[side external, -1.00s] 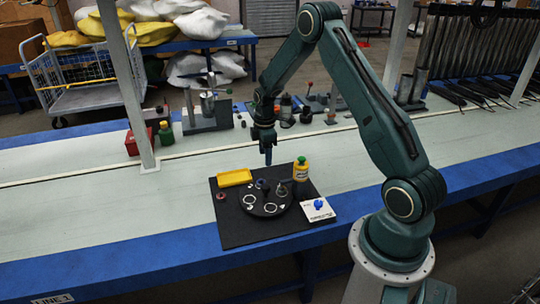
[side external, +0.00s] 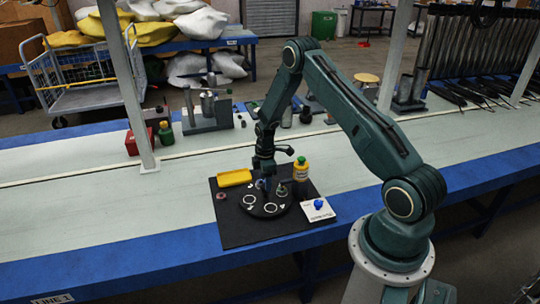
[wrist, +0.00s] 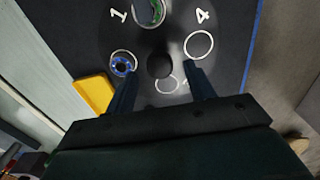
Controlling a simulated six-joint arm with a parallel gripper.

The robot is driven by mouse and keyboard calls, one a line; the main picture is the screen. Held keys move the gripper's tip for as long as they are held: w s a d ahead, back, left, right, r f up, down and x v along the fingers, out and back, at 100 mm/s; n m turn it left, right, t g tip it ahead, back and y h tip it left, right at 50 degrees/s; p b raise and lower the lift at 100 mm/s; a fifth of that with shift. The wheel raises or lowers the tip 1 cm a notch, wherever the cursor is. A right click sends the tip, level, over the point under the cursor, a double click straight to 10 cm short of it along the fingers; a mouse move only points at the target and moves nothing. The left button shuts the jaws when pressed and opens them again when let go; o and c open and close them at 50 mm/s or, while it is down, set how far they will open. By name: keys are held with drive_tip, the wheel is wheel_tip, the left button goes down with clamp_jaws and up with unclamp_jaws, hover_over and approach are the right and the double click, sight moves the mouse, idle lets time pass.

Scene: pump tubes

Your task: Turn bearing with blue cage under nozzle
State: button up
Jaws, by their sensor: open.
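The bearing with the blue cage (wrist: 123,65) lies in a white ring on the black turntable, left of the central black knob (wrist: 160,65) in the wrist view. The turntable (side external: 268,210) sits on the black mat. My gripper (wrist: 163,72) is open and low over the turntable, its fingers on either side of the knob. It also shows in the side view (side external: 263,182), where it hides part of the turntable. A round metallic part with green inside (wrist: 150,12) is cut off at the wrist view's top edge. I cannot tell whether it belongs to the nozzle.
A small reddish-brown ring (side external: 221,196) lies at the mat's left. The conveyor left of the mat is clear.

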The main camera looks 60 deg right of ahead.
drive_tip(key=shift+f, duration=1.15)
clamp_jaws()
